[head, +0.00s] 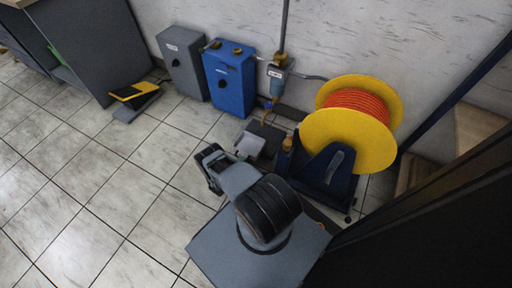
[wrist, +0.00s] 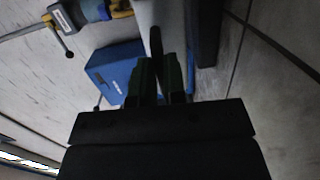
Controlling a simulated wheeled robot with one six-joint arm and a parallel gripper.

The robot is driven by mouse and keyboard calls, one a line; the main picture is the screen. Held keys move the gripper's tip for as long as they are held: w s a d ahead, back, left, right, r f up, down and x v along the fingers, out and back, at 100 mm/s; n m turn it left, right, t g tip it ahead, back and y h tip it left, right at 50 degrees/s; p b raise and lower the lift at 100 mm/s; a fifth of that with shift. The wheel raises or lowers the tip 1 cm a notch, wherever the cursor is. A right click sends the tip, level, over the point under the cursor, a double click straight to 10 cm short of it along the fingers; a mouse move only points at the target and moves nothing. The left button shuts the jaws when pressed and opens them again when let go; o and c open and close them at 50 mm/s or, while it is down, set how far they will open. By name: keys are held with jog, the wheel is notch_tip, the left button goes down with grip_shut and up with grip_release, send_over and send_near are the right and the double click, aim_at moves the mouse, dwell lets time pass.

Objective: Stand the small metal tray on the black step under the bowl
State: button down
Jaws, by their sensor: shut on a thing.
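The small metal tray (head: 249,146) is a pale grey, squarish piece beside the black step (head: 268,130) in the head view. My gripper (head: 236,157) is at the tray's near left side. In the wrist view my gripper (wrist: 158,85) is shut on a thin dark part, apparently the tray's handle (wrist: 155,42), with a pale strip beyond it. The bowl (head: 270,103) hangs below the wall regulator (head: 276,82), above the step. The regulator also shows in the wrist view (wrist: 80,14). Whether the tray touches the step cannot be told.
A blue box (head: 229,80) and a grey box (head: 183,62) stand along the wall. A yellow reel of orange hose (head: 362,118) on a dark blue stand is right of the step. A yellow-and-black item (head: 134,92) lies farther left. The tiled floor at left is clear.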

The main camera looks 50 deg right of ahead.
aim_at(257, 146)
jog(key=d+b, duration=0.1)
jog(key=d, duration=0.3)
jog(key=w+d+b, duration=0.1)
jog(key=d, duration=0.7)
jog(key=shift+w+d+b, duration=0.25)
jog(key=shift+w+b, duration=0.1)
jog(key=shift+b, duration=0.05)
notch_tip(257, 146, down, 4)
jog(key=b, duration=0.2)
jog(key=shift+r+b, duration=0.1)
jog(key=shift+b, duration=0.3)
jog(key=shift+r, duration=0.15)
jog(key=c, duration=1.2)
grip_release()
